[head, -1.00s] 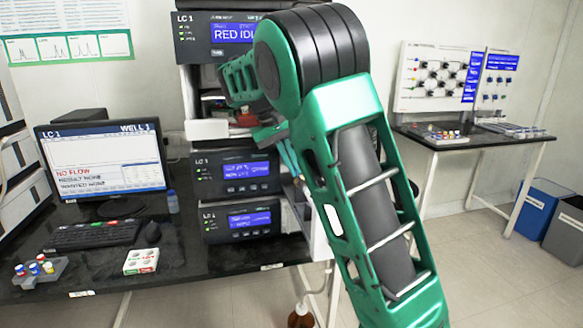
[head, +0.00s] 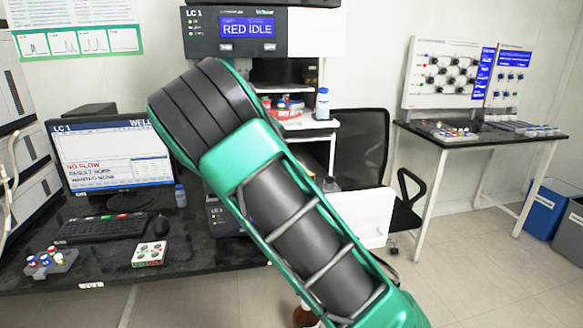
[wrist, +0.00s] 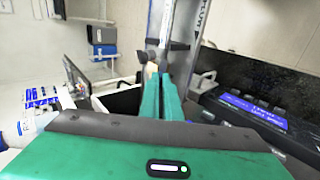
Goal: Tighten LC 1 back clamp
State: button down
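The LC 1 stack (head: 236,46) stands at the back of the bench, its top display reading RED IDLE. My green arm covers much of its lower modules in the head view. My gripper (wrist: 161,80) shows in the wrist view as two teal fingers side by side, with almost no gap between them. I see nothing held between them. A small pale and dark fitting (wrist: 151,60) shows just past the fingertips; I cannot tell whether it is a clamp or whether they touch it. I cannot make out the back clamp for certain. My gripper is hidden in the head view.
A white panel (head: 362,217) juts out right of the stack. A shelf holds a blue-capped bottle (head: 322,103). The monitor (head: 112,155), keyboard (head: 100,229) and vial rack (head: 52,262) occupy the left bench. A black chair (head: 362,150) stands right; open floor lies beyond.

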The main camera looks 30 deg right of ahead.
jog(key=shift+a+f, duration=0.1)
jog(key=shift+a, duration=0.1)
jog(key=c, duration=2)
grip_release()
jog(key=v, duration=1)
jog(key=shift+w+a, duration=0.25)
jog(key=shift+a, duration=0.05)
